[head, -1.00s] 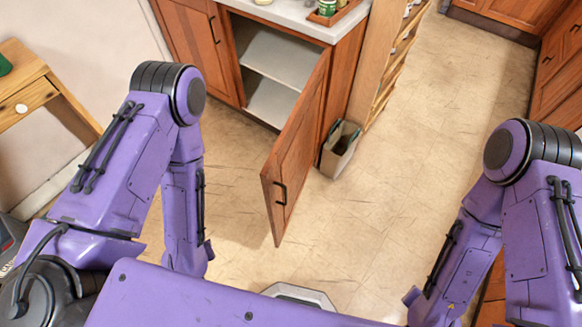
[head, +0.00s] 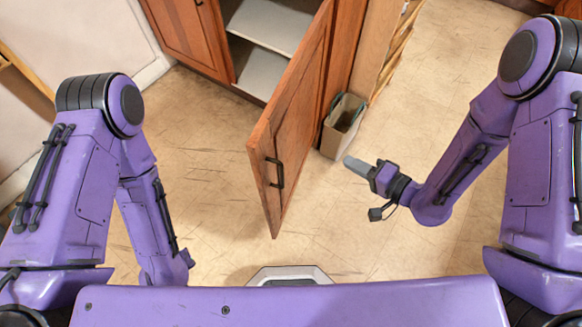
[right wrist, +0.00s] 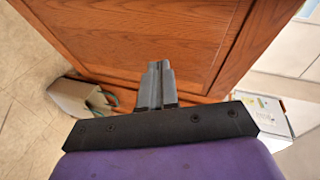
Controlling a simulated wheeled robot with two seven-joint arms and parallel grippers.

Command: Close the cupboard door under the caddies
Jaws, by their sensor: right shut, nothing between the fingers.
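The cupboard door (head: 290,130) is a brown wooden panel with a dark bar handle (head: 276,173). It stands wide open, swung out toward me, and pale shelves (head: 262,24) show inside the cupboard. The caddies are not in the head view now. My right gripper (head: 356,166) is shut and empty, to the right of the door and apart from it in the head view. In the right wrist view its shut fingers (right wrist: 157,82) point toward a wooden panel (right wrist: 150,35). My left arm shows at the left, but its gripper is hidden or out of the picture.
A beige bin (head: 343,126) stands on the floor by the cupboard's right side, close to my right gripper; it also shows in the right wrist view (right wrist: 80,97). A wooden rack (head: 390,55) stands behind it.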

